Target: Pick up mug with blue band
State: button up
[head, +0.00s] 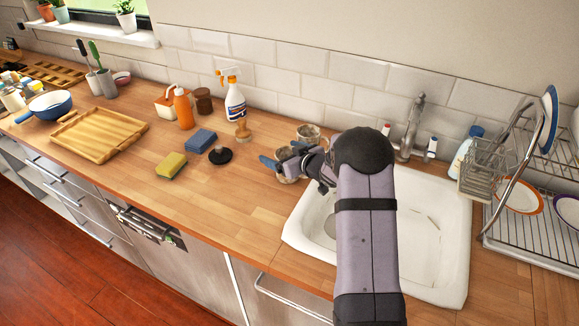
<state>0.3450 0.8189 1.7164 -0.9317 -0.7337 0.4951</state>
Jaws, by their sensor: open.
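Two small greyish-brown mugs stand close together on the wooden counter, left of the sink. The back mug (308,132) is by the tiled wall. The front mug (287,177) is partly hidden by my gripper (280,157). I cannot make out a blue band on either mug; the blue patches beside the front mug look like my fingertips. My gripper is open and reaches in from the right, at the front mug. I cannot tell whether the fingers are around it or above it, or whether they touch it.
The white sink (300,236) with its tap (413,125) lies to the right. A black lid-like disc (220,155), blue sponge (200,140), yellow sponge (171,165) and spray bottle (235,103) stand left of the mugs. A dish rack (540,245) is far right. The front counter is clear.

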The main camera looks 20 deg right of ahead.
jog(key=c, duration=1.3)
jog(key=shift+c, duration=0.2)
jog(key=shift+r, duration=0.15)
notch_tip(320, 180, up, 10)
